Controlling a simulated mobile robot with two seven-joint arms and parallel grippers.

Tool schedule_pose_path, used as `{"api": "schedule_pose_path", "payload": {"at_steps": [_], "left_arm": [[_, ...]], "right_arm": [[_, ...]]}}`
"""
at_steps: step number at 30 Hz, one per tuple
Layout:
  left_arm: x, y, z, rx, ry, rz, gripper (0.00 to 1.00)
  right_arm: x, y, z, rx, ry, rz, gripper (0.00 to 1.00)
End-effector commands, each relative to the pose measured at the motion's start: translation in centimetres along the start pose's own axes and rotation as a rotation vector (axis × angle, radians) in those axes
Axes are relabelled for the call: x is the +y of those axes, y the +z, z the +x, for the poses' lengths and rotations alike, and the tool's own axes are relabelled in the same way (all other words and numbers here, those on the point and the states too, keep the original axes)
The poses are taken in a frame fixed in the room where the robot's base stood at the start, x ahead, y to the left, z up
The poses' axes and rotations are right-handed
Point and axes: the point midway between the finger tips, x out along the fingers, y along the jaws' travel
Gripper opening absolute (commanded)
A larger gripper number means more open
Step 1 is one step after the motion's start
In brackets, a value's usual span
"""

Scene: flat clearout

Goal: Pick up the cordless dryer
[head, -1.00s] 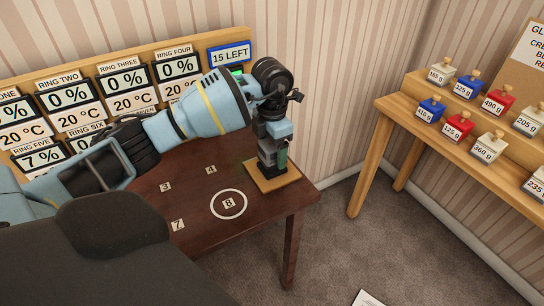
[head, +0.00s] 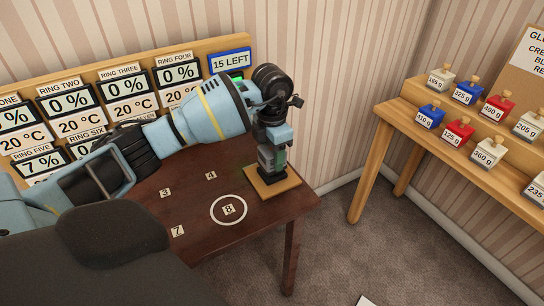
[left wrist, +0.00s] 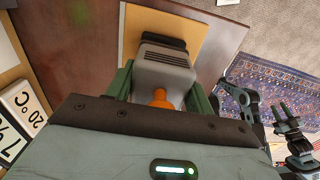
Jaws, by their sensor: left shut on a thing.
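My left gripper (head: 272,157) points down over the square tan pad (head: 288,184) at the table's right corner. It is shut on a grey, boxy thing with vent slots, which I take for the cordless dryer (head: 265,158). In the left wrist view the dryer (left wrist: 166,68) sits between the green fingers, with a dark end over the pad and an orange part near the palm. I cannot tell whether it touches the pad. A gripper at the right edge of the left wrist view looks like my right one (left wrist: 289,108); it is too small to judge.
The dark wooden table (head: 195,200) has number labels and a white ring (head: 228,209) around 8. A display board (head: 120,60) stands behind it. A wooden stepped stand (head: 400,120) with several labelled weights is at the right, across a floor gap.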

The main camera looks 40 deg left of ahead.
Motion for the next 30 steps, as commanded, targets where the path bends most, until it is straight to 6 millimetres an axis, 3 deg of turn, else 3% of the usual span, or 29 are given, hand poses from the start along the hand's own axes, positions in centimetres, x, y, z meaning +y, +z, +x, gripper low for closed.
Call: {"api": "schedule_pose_path", "payload": {"at_steps": [8,21,30], "left_arm": [[0.1,0.1,-3.7,-0.006,0.002,-0.001,0.16],[-10.0,2.9,-4.4,-0.003,0.000,0.006,0.16],[-14.5,4.1,-4.8,-0.003,0.000,0.002,0.16]], "right_arm": [[0.0,-0.2,-0.1,0.005,0.000,0.000,0.36],[0.0,0.0,0.1,0.002,0.000,0.000,0.36],[0.0,0.1,0.2,0.000,-0.001,0.001,0.36]]}}
